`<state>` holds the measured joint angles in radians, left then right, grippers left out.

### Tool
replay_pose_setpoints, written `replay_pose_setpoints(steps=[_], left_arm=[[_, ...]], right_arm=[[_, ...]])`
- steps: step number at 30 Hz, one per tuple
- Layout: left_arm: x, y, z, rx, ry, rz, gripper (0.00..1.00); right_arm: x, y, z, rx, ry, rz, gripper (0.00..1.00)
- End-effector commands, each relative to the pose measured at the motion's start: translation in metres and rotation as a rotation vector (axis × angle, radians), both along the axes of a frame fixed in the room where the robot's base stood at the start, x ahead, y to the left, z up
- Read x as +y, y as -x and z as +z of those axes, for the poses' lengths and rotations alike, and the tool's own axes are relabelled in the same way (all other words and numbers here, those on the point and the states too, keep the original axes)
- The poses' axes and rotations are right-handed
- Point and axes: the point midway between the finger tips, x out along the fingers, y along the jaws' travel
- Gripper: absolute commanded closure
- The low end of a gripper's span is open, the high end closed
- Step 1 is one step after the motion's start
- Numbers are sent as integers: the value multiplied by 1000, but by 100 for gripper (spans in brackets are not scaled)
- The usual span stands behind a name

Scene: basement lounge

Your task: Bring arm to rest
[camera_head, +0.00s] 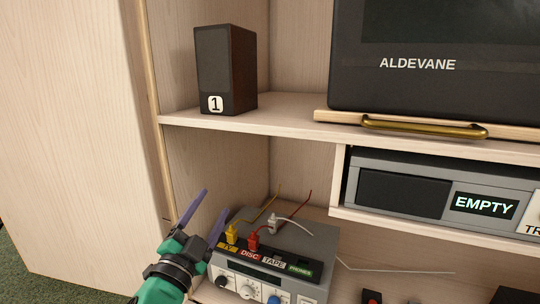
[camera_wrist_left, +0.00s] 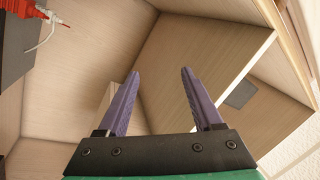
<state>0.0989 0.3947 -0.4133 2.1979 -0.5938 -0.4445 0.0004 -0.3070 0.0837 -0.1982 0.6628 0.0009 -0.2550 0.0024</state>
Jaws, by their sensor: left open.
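My left gripper (camera_head: 205,215) is at the lower left of the head view, with green and black links and purple fingers. Its fingers are spread and nothing is between them. It is just left of the grey amplifier box (camera_head: 315,240) on the lower shelf; I cannot tell whether they touch. In the left wrist view the two purple fingers (camera_wrist_left: 157,95) stand apart before bare wooden cabinet panels. My right gripper is not in view.
Yellow (camera_head: 231,234), red (camera_head: 253,240) and white (camera_head: 273,224) plugs sit in the box's top. A speaker marked 1 (camera_head: 226,70) and an ALDEVANE screen (camera_head: 420,70) stand on the shelf above. A grey unit reading EMPTY (camera_head: 405,190) is at right. The cabinet's side panel (camera_head: 85,130) is left.

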Motion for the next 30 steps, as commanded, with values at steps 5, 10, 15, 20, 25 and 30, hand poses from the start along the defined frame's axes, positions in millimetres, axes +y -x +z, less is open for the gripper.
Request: replay_pose_setpoints(steps=[5, 10, 15, 20, 25, 30], left_arm=[[74, 23, -148, 565, 288, 253, 33], [100, 86, -247, 968, 423, 400, 33], [106, 152, -305, 1267, 495, 490, 33], [106, 214, -338, 1509, 538, 554, 33], [103, 216, -396, 1578, 533, 572, 33], [102, 217, -469, 1609, 519, 580, 33]], right_arm=[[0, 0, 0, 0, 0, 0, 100], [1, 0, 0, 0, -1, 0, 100], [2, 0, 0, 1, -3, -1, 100], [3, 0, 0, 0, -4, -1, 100], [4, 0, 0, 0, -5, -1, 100], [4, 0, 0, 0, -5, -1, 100]])
